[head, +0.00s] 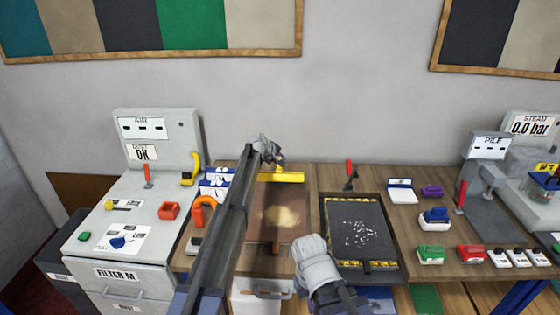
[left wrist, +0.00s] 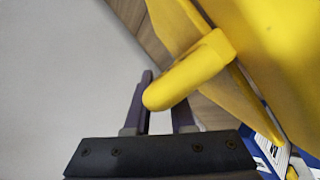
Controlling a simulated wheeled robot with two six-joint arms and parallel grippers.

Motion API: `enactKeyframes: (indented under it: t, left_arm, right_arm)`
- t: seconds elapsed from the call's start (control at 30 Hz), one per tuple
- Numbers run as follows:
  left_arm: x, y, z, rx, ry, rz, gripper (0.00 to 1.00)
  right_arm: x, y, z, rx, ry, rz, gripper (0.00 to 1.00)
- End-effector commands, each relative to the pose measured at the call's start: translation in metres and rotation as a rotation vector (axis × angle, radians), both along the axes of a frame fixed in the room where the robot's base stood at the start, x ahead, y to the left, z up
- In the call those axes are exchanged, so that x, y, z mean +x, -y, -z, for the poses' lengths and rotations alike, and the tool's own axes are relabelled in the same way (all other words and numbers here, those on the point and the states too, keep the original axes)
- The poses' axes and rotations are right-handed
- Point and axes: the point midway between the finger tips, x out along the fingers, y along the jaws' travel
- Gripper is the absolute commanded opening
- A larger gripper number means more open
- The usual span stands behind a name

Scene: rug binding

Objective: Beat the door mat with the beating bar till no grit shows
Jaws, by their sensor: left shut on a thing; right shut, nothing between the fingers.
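My left gripper (head: 268,152) is above the back edge of a brown mat (head: 262,232). It is shut on the yellow beating bar (head: 285,177); in the left wrist view the bar's rounded yellow handle (left wrist: 192,75) passes between the fingers (left wrist: 163,95). The bar shows level at the mat's back edge; I cannot tell whether it touches. A sandy patch of grit (head: 282,216) shows in the mat's middle. My left arm covers the mat's left side. My right gripper (head: 311,243) is shut and empty, low between the mat and a dark tray.
The dark tray (head: 338,222) with white specks and striped edges is right of the mat. A red-handled tool (head: 349,172) stands behind it. Left is the grey AIR machine (head: 185,130); several coloured blocks and the PILE stand (head: 488,147) are at right.

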Motion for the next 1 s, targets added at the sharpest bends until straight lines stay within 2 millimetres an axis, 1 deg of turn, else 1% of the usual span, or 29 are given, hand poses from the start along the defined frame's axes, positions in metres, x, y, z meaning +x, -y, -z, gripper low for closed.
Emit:
enactKeyframes:
  t: [0.03, 0.07, 0.3, 0.53, 0.67, 0.87, 1.0]
  left_arm:
    - [0.002, -0.001, -0.001, -0.001, 0.005, -0.003, 0.00]
    - [0.002, -0.001, -0.001, -0.001, 0.005, -0.003, 0.25]
    - [0.001, 0.000, -0.001, 0.000, 0.003, -0.002, 0.52]
    - [0.000, 0.000, 0.000, 0.000, 0.001, 0.000, 0.52]
    - [-0.002, -0.001, -0.003, 0.000, 0.001, 0.000, 0.52]
    - [-0.014, -0.007, -0.019, 0.000, 0.001, 0.000, 0.52]
    - [-0.028, -0.014, -0.035, 0.000, 0.002, -0.001, 0.52]
  right_arm:
    - [0.000, 0.000, 0.000, 0.000, 0.000, 0.000, 0.00]
    - [0.000, 0.000, 0.000, 0.000, 0.000, 0.000, 0.00]
    - [0.000, 0.000, 0.000, 0.000, 0.000, 0.000, 0.00]
    - [0.000, 0.000, 0.000, 0.000, 0.000, 0.000, 0.00]
    - [0.000, 0.000, -0.003, 0.000, 0.000, 0.000, 0.00]
    - [0.000, 0.000, -0.019, 0.000, 0.000, 0.000, 0.00]
    - [0.000, 0.000, -0.035, 0.000, 0.000, 0.000, 0.00]
